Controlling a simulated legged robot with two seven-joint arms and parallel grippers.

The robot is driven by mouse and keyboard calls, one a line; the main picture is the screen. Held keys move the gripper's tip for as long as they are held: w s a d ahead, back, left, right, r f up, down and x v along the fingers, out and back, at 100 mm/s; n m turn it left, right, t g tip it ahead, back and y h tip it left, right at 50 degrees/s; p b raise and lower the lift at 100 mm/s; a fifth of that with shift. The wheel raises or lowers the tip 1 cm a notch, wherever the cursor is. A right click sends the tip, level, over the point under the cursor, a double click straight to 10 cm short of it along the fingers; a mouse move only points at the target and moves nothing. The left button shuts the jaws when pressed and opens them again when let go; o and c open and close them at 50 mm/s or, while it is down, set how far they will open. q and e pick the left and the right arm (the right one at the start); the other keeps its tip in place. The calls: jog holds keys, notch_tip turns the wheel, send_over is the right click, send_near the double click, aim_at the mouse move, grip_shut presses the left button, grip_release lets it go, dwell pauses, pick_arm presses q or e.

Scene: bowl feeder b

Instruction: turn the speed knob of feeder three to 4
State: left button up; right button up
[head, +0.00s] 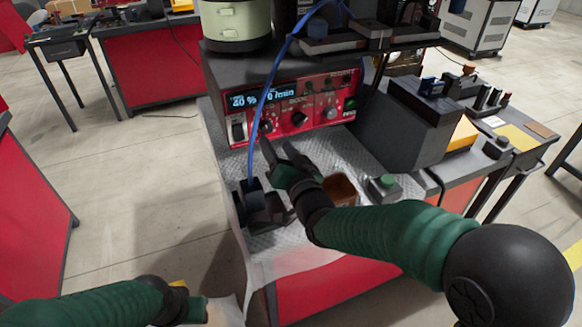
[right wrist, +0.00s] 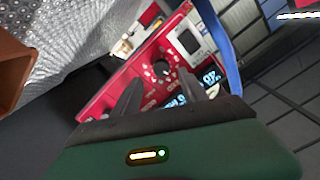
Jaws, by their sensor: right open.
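The feeder's red control panel (head: 318,112) faces me, with a lit display (head: 262,98) that reads 40 % and a partly unreadable /min figure. Two large black knobs, a left one (head: 266,126) and a right one (head: 299,119), sit below it; I cannot read their labels or settings. My right gripper (head: 277,148) is open and empty, in front of and below the knobs, apart from them. In the right wrist view a black knob (right wrist: 161,67) shows on the panel beyond the open fingers (right wrist: 170,92). My left gripper (head: 203,308) is low at the left; its jaws are unclear.
A blue cable (head: 264,110) hangs across the panel's left part. A brown box (head: 341,189) and a green-button box (head: 383,186) stand on the metal tabletop (head: 345,150). Dark blocks (head: 264,208) lie at its left. A grey unit (head: 412,125) stands at right.

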jog(key=v, duration=1)
jog(key=shift+s+p, duration=0.35)
jog(key=shift+d, duration=0.1)
jog(key=d+f+g, duration=0.1)
jog(key=f, duration=0.1)
jog(key=d+f+g+h, duration=0.1)
jog(key=f, duration=0.2)
jog(key=s+d+f+g+h, duration=0.1)
jog(key=d+f, duration=0.1)
jog(key=f, duration=0.1)
jog(key=shift+d+n+g, duration=0.1)
jog(key=shift+n+g, duration=0.2)
jog(key=s+d+f+n+g+h, duration=0.1)
jog(key=s+d+f+g+h, duration=0.1)
jog(key=s+d+f+g, duration=0.45)
jog(key=s+d+f+n+g+h, duration=0.15)
jog(key=s+d+f+g, duration=0.25)
jog(key=s+f, duration=0.5)
jog(key=w+r+p+v, duration=0.1)
jog(key=w+p+v, duration=0.2)
jog(key=p+v, duration=1.5)
jog(key=shift+r+m, duration=0.3)
jog(key=shift+m, duration=0.05)
